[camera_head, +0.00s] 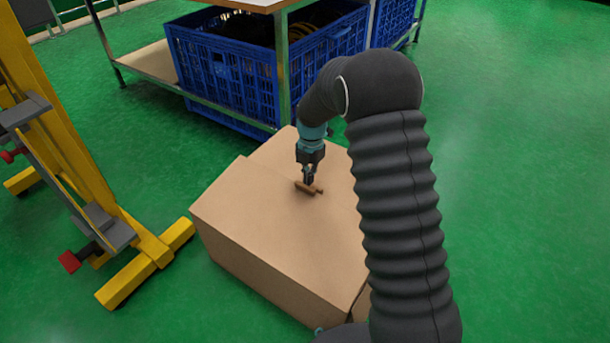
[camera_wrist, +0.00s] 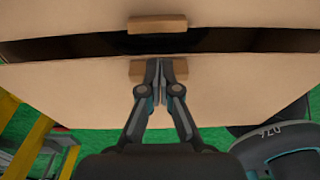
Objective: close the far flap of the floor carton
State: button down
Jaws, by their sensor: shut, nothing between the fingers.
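The brown floor carton (camera_head: 270,215) stands on the green floor, with its top flaps lying nearly across it. In the wrist view a dark slot separates the upper flap (camera_wrist: 60,18) from the lower flap (camera_wrist: 75,88). Each flap has a small wooden block at its edge: the upper block (camera_wrist: 157,24) shows whole, and the lower block (camera_wrist: 138,69) is partly hidden by the fingers. My gripper (camera_head: 308,182) is shut and empty, its tips (camera_wrist: 160,62) at the lower block. Whether they touch it I cannot tell.
A metal-framed rack (camera_head: 284,65) with blue crates (camera_head: 228,75) stands close behind the carton. A yellow stand (camera_head: 75,140) with feet on the floor is at the left. The green floor (camera_head: 530,170) at the right is open.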

jog(key=shift+w+d+f, duration=0.1)
jog(key=shift+w+f, duration=0.1)
jog(key=shift+f, duration=0.4)
